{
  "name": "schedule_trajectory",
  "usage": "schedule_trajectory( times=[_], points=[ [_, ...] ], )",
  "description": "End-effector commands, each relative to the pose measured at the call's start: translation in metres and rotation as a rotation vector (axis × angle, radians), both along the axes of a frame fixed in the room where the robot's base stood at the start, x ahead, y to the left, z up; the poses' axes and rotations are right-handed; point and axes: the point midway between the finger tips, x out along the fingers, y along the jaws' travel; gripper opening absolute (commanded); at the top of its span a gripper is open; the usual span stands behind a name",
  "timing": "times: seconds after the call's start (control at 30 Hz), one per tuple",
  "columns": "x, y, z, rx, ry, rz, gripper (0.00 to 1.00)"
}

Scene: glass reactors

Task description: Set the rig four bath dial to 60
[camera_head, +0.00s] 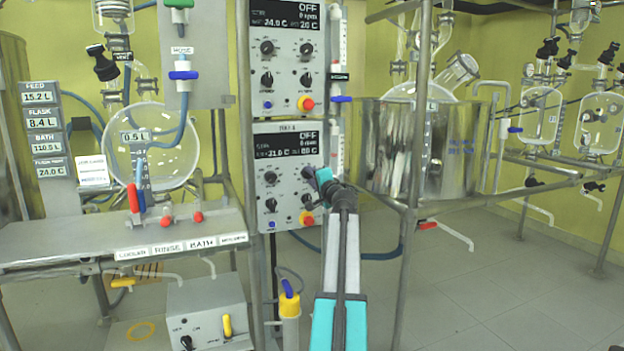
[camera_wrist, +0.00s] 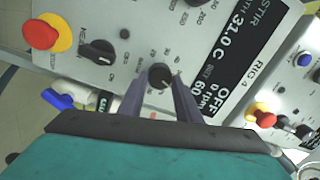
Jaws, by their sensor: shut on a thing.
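The lower control panel (camera_head: 285,222) shows in the head view, and its label reads RIG 4 in the wrist view (camera_wrist: 262,68). Its dark display (camera_wrist: 235,62) reads 31.0 C and OFF, and the set figure seems to read 60. The bath dial (camera_wrist: 159,75) is a small black round knob with a ring of marks, on the side of the panel towards the HEAT switch. My gripper (camera_wrist: 165,80) is shut on this dial, one finger on each side. In the head view my gripper (camera_head: 322,180) covers the dial at the panel's upper right.
A HEAT switch (camera_wrist: 98,51) and a red button on yellow (camera_wrist: 46,33) lie beside the dial. Another panel (camera_head: 286,55) hangs directly above. A steel bath vessel (camera_head: 452,148) stands to the right, and a glass flask (camera_head: 172,160) to the left. A rail post (camera_head: 411,150) stands close right.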

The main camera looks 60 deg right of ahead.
Motion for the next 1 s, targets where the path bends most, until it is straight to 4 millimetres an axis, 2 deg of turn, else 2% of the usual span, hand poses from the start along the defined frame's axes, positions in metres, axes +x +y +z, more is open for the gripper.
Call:
schedule_trajectory(
  times=[0.1, 0.13, 0.2, 0.23, 0.67, 1.0],
  points=[
    [-0.003, -0.002, -0.001, 0.0, 0.001, -0.006, 0.08],
    [-0.003, -0.002, -0.001, 0.0, 0.001, -0.006, 0.36],
    [-0.003, -0.002, -0.001, 0.001, 0.0, -0.005, 0.48],
    [-0.002, -0.002, -0.001, 0.0, 0.0, -0.005, 0.5],
    [-0.003, 0.001, 0.0, 0.001, -0.001, -0.002, 0.5],
    [-0.023, 0.016, 0.0, 0.0, 0.0, -0.002, 0.5]
  ],
)
